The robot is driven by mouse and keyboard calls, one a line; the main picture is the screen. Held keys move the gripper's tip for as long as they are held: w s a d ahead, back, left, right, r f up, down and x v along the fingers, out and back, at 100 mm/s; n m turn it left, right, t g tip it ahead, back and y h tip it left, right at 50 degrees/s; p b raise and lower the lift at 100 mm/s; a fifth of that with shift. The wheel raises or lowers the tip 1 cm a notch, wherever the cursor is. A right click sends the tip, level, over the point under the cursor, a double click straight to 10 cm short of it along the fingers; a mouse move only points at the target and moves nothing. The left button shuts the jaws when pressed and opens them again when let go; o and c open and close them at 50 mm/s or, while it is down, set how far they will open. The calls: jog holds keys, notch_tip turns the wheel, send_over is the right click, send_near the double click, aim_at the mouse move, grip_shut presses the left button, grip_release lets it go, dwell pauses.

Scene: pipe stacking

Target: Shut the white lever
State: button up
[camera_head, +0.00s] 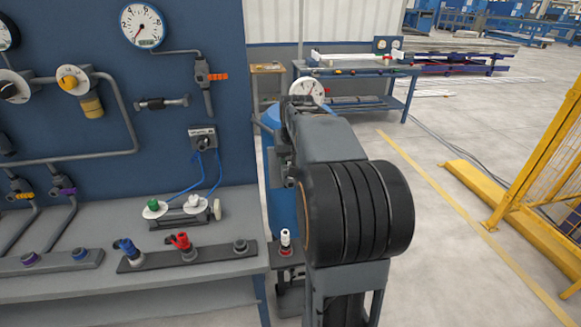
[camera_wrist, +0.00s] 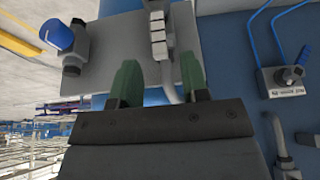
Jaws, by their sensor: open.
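A small white upright part, seemingly the white lever (camera_head: 285,239), stands on a short dark plate at the bench's right end in the head view. A pale ribbed part (camera_wrist: 157,30) shows at the top middle of the wrist view; I cannot tell whether it is the same part. My gripper (camera_wrist: 161,80) has two green fingers spread apart with a gap between them. The ribbed part is beyond the fingertips, roughly in line with the gap. Nothing is visibly held. In the head view my arm hides the gripper's fingers.
A red-handled valve (camera_head: 181,242) and a blue-handled valve (camera_head: 128,249) stand on a dark rail on the bench. A blue-handled fitting (camera_wrist: 60,38) is left in the wrist view. A blue panel with gauges (camera_head: 144,26) rises behind. A yellow fence (camera_head: 545,165) stands right; floor between is open.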

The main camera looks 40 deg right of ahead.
jog(key=shift+x, duration=2.6)
jog(key=shift+c, duration=0.2)
grip_shut()
